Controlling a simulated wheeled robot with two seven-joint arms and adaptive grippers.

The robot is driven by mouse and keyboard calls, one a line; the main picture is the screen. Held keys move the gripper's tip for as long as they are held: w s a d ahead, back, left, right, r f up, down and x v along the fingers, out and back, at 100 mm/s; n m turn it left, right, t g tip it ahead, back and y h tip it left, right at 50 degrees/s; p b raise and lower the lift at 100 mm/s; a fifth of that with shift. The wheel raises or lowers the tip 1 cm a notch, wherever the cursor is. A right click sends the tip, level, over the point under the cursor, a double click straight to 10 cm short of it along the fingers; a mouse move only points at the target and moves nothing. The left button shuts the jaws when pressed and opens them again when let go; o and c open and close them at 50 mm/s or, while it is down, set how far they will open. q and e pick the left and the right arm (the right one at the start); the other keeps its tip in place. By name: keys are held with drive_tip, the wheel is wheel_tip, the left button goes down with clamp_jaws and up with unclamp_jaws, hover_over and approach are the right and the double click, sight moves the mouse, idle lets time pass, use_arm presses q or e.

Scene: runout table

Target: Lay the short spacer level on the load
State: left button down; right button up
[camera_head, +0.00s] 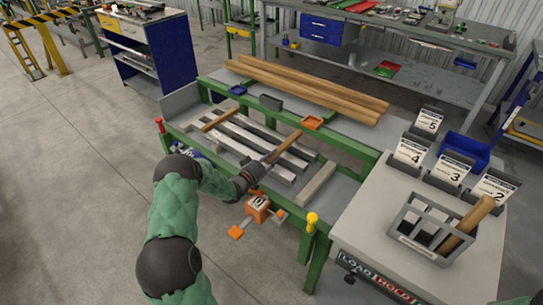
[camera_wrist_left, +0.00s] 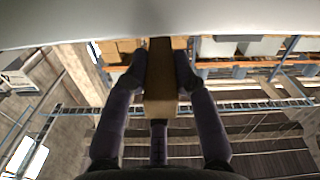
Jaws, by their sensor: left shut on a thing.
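My left gripper (camera_head: 262,166) is shut on a short wooden spacer (camera_head: 285,146), which reaches away from it over the right part of the load. In the left wrist view the spacer (camera_wrist_left: 160,92) sits between both fingers of my left gripper (camera_wrist_left: 160,72). The load is several grey bars (camera_head: 240,136) lying side by side on the green-framed runout table (camera_head: 344,190). I cannot tell whether the held spacer touches the bars. Another wooden spacer (camera_head: 220,119) lies across the load's left part. My right gripper is out of view.
Long wooden beams (camera_head: 310,90) lie behind the load. At right, a grey bench (camera_head: 375,215) carries number cards and a grey crate (camera_head: 407,222) holding a wooden piece. An orange clamp-like part (camera_head: 257,208) hangs at the front.

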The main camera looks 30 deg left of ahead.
use_arm(q)
drive_tip(key=shift+f, duration=0.6)
drive_tip(key=c, duration=0.9)
unclamp_jaws()
drive_tip(key=shift+s, duration=0.1)
drive_tip(key=s, duration=0.8)
drive_tip(key=s+a, duration=0.1)
drive_tip(key=s, duration=0.2)
drive_tip(key=shift+s, duration=0.4)
